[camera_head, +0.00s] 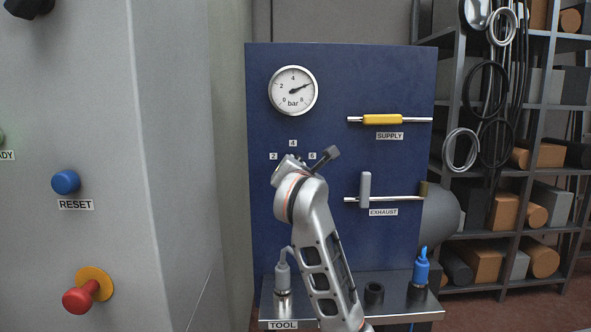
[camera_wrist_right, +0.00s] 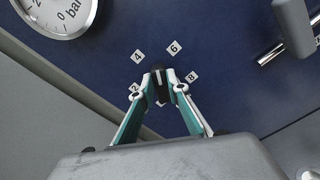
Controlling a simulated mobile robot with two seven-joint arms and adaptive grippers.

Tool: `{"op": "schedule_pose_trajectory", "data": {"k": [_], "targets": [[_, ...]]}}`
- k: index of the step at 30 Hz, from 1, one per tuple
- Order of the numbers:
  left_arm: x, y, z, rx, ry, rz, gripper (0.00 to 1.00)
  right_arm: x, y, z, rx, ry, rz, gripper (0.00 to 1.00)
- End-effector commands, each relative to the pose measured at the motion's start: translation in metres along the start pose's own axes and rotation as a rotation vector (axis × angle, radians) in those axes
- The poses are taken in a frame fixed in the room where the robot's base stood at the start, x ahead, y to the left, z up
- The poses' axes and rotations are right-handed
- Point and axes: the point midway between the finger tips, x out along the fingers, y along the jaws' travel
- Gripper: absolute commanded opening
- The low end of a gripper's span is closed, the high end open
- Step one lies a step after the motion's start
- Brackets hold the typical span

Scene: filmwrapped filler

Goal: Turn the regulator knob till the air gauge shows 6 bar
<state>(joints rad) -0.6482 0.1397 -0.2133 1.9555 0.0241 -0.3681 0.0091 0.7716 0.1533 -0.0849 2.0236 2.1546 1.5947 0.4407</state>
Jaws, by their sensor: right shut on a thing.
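The round air gauge (camera_head: 293,90) is at the top left of the blue panel. Its needle points right and slightly up, over the place of the 6 between the 4 and the 8. In the right wrist view only part of the gauge (camera_wrist_right: 55,12) shows, without its needle. The dark regulator knob (camera_wrist_right: 157,70) sits among the labels 2, 4, 6 and 8. My right gripper (camera_wrist_right: 160,88) is shut on it, one finger on each side. In the head view my wrist hides the knob and the fingers. My left gripper is not in view.
On the panel (camera_head: 340,65), a yellow supply handle (camera_head: 382,119) lies flat and a grey exhaust handle (camera_head: 365,189) stands upright. A metal shelf (camera_head: 350,288) below holds a grey fitting (camera_head: 282,277) and a blue fitting (camera_head: 421,268). A cabinet with buttons stands left.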

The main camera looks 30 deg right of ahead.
Motion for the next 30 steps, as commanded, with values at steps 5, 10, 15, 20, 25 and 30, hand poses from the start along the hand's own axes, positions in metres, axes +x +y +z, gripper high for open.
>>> {"op": "schedule_pose_trajectory", "data": {"k": [5, 10, 15, 20, 25, 30], "targets": [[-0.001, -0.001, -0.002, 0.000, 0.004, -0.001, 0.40, 0.000, 0.000, 0.001, -0.001, -0.002, 0.000, 0.28], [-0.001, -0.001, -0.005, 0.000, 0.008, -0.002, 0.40, 0.000, 0.000, 0.001, -0.002, -0.001, 0.000, 0.32], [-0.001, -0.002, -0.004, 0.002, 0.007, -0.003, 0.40, 0.000, 0.000, 0.001, -0.002, 0.000, 0.000, 0.32], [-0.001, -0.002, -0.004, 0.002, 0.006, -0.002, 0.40, -0.010, 0.001, 0.000, -0.001, 0.000, 0.001, 0.32], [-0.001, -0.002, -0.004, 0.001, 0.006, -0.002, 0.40, -0.040, 0.001, 0.000, 0.002, 0.001, 0.003, 0.32], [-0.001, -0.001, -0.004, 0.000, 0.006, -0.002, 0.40, -0.075, 0.001, 0.000, 0.002, 0.001, 0.003, 0.32]]}}
